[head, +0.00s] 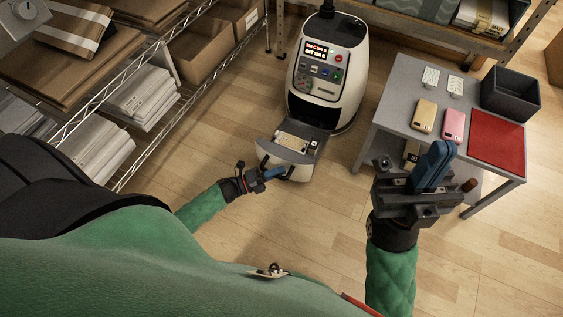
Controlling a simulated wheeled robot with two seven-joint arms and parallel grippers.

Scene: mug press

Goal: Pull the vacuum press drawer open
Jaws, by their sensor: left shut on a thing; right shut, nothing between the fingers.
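The vacuum press (327,75) is a rounded white and dark machine on the floor, with a lit red display and several buttons. Its drawer (298,172) sticks out from the front, low down, with a pale phone-case-like piece (294,141) lying in it. My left gripper (272,174) is at the left side of the drawer front, shut on the drawer's handle; the fingers hide most of the handle. My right gripper (433,162) is shut and empty, raised in front of the grey table, away from the press.
The grey table (400,92) at right holds a gold case (424,117), a pink case (453,125), a red mat (497,142), white cards (430,77) and a dark bin (510,93). A wire rack (150,75) with boxes stands at left. Wooden floor (290,220) before the drawer is clear.

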